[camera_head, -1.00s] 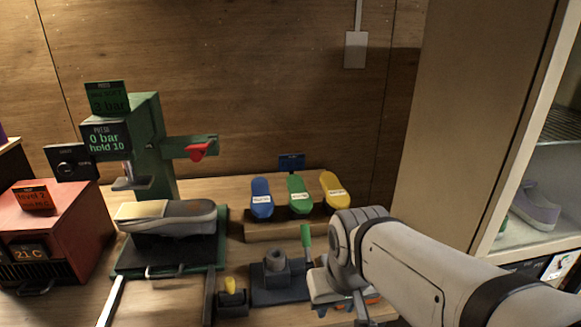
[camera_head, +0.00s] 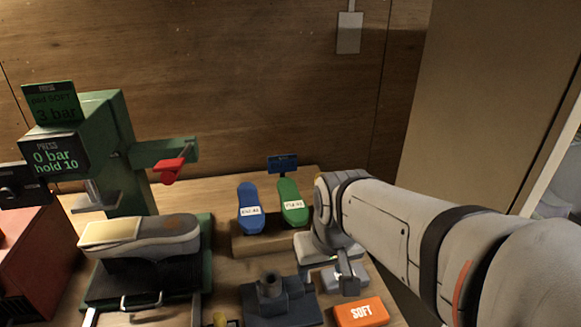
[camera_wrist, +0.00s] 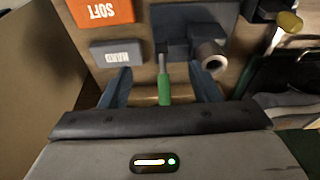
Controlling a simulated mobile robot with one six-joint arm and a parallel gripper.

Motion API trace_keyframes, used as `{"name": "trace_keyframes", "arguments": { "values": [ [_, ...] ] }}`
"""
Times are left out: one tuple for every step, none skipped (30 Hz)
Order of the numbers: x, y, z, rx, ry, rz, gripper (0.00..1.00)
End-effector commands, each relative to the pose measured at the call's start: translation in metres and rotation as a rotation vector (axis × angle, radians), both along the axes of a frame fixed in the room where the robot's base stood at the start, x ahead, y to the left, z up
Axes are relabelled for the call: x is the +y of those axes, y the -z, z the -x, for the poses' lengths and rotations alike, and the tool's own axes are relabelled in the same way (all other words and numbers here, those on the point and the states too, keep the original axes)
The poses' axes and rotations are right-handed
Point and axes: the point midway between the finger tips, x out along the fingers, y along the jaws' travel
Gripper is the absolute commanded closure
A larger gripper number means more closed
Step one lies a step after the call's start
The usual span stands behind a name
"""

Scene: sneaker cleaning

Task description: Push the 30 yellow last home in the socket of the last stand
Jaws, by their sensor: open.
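The last stand (camera_head: 282,303) is a dark grey block with an upright round socket, at the bottom middle of the head view. Its open socket end (camera_wrist: 211,56) shows at the upper right in the wrist view. The stand is just beyond the fingers in the wrist view.
A blue last (camera_head: 250,209) and a green last (camera_head: 291,203) lean on the rack (camera_head: 262,243). An orange SOFT block (camera_head: 361,312) and a grey block (camera_wrist: 117,53) lie beside the stand. The green press (camera_head: 112,150), with a sneaker (camera_head: 160,236) below it, stands left.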

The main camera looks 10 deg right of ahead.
Motion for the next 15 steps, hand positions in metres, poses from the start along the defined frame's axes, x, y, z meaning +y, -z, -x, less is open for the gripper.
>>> {"name": "trace_keyframes", "arguments": {
  "values": [
    [-0.007,-0.005,-0.015,-0.002,0.011,-0.003,0.39],
    [-0.01,-0.007,-0.026,-0.007,0.01,-0.005,0.37],
    [-0.014,-0.011,-0.041,-0.016,0.011,-0.008,0.33],
    [-0.017,-0.012,-0.053,-0.021,0.009,-0.01,0.31],
    [-0.021,-0.014,-0.066,-0.028,0.01,-0.011,0.28],
    [-0.027,-0.016,-0.083,-0.038,0.008,-0.013,0.25],
    [-0.031,-0.016,-0.096,-0.046,0.008,-0.014,0.23],
    [-0.036,-0.017,-0.108,-0.053,0.009,-0.015,0.2],
    [-0.043,-0.016,-0.125,-0.062,0.008,-0.015,0.17],
    [-0.049,-0.016,-0.138,-0.07,0.009,-0.015,0.15],
    [-0.055,-0.015,-0.15,-0.078,0.009,-0.015,0.15],
    [-0.063,-0.013,-0.165,-0.088,0.009,-0.014,0.15],
    [-0.069,-0.012,-0.176,-0.094,0.011,-0.013,0.15],
    [-0.075,-0.01,-0.187,-0.102,0.01,-0.012,0.15],
    [-0.083,-0.007,-0.199,-0.11,0.012,-0.011,0.15]
  ]
}}
